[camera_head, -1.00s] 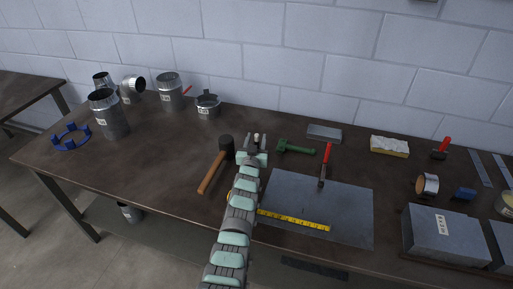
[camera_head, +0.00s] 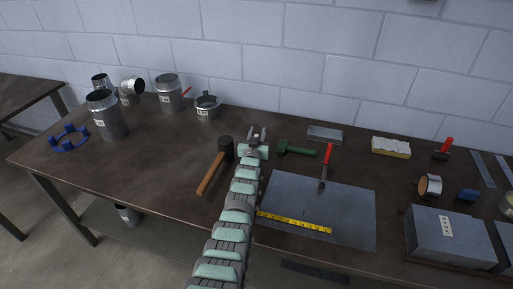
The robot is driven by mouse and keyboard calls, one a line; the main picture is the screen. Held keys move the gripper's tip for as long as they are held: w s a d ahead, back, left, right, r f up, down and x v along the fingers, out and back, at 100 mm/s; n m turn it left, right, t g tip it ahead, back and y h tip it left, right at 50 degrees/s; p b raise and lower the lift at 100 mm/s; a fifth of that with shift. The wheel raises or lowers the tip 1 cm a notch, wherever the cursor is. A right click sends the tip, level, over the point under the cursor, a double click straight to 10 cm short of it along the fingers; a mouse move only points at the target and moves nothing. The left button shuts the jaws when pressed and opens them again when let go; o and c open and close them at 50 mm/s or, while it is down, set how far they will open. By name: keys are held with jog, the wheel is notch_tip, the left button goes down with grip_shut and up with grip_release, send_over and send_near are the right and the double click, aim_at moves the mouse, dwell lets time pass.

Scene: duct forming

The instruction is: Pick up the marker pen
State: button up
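I cannot make out a marker pen for certain in the head view. My gripper (camera_head: 257,134) is at the far end of my arm, over the middle of the table (camera_head: 150,165), and points toward the back wall. Its two fingers look spread apart, with nothing clearly seen between them. My own wrist and arm hide the surface just below and in front. A thin red object (camera_head: 187,91) shows partly beside a metal duct piece; I cannot tell what it is.
A hammer (camera_head: 212,172) lies left of my arm. A green tool (camera_head: 296,149), a red-handled tool (camera_head: 327,162) and a metal sheet (camera_head: 345,212) with a yellow tape strip (camera_head: 295,222) lie right. Duct pieces (camera_head: 105,116) stand left. The table's left front is clear.

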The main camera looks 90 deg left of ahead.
grip_shut()
dwell(0.5)
